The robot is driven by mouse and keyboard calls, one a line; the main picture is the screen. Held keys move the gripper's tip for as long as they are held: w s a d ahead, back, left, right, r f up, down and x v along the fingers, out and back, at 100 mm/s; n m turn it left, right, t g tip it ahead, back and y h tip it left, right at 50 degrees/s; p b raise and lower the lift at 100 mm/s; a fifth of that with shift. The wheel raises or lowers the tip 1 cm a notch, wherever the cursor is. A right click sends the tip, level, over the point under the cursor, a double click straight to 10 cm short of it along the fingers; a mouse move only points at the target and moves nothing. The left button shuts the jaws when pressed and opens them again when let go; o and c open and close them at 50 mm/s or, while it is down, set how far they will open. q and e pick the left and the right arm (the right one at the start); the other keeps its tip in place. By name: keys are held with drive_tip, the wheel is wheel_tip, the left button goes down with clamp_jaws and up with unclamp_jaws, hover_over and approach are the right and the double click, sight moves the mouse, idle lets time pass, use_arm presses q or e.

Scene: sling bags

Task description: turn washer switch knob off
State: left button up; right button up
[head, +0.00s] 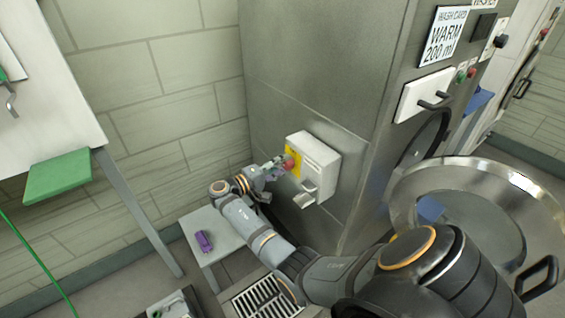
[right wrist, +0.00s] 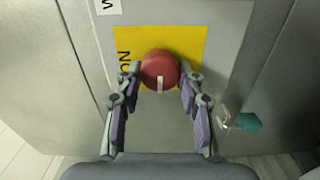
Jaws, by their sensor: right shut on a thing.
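The switch knob (head: 290,162) is red and round. It sits on a yellow plate (head: 295,154) on the white switch box (head: 321,160), which is fixed to the grey side of the machine. In the right wrist view the knob (right wrist: 160,68) has a white mark pointing down the picture. Sideways lettering shows on the yellow plate (right wrist: 188,40) to the knob's left. My right gripper (head: 281,166) is at the box; in the wrist view its fingertips (right wrist: 160,78) are shut on the knob from both sides. My left gripper is not in view.
A teal-tipped lever (right wrist: 247,122) sticks out beside the right finger.

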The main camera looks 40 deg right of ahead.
drive_tip(key=shift+n, duration=0.3)
drive_tip(key=o, duration=1.2)
drive_tip(key=shift+c, duration=0.2)
drive_tip(key=shift+a, duration=0.25)
drive_tip(key=w+a, duration=0.1)
drive_tip(key=a, duration=1)
drive_tip(key=shift+w+a, duration=0.2)
drive_tip(key=shift+a, duration=0.05)
drive_tip(key=shift+f, duration=0.1)
